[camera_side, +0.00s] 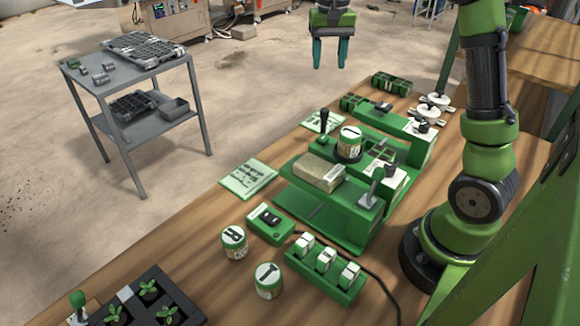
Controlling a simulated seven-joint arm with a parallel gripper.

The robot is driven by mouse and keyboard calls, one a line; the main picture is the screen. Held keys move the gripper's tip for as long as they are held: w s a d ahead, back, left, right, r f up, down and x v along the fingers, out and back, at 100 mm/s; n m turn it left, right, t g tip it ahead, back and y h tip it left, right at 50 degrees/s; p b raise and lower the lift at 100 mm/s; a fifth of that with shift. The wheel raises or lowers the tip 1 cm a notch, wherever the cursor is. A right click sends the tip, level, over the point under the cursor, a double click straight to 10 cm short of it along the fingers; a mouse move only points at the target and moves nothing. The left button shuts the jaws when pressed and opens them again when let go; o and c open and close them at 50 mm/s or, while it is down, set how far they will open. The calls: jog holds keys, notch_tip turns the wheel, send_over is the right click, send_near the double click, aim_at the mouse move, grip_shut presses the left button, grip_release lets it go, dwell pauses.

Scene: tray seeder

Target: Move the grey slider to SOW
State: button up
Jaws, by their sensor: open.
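My gripper (331,58) hangs at the top of the picture with its two teal fingers apart and nothing between them. It is well above and behind the green seeder machine (325,213) on the wooden bench. A grey upright handle (373,186) stands on the machine's front right part, and it may be the grey slider. A small green box (271,224) with a dark switch (270,216) sits in front of the machine. No SOW marking is readable at this size, so I cannot tell the slider's position.
Lettered jars stand on the machine (350,141) and in front, R (234,242) and T (268,281). A rack of white-topped blocks (325,276), a black-knobbed lever (323,125), a printed card (248,179) and a seedling tray (181,299) are nearby. A cable crosses the bench's front right.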

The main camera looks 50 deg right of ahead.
aim_at(325, 110)
notch_tip(325, 110, down, 14)
jog(key=shift+r, duration=0.1)
dwell(0.4)
grip_shut()
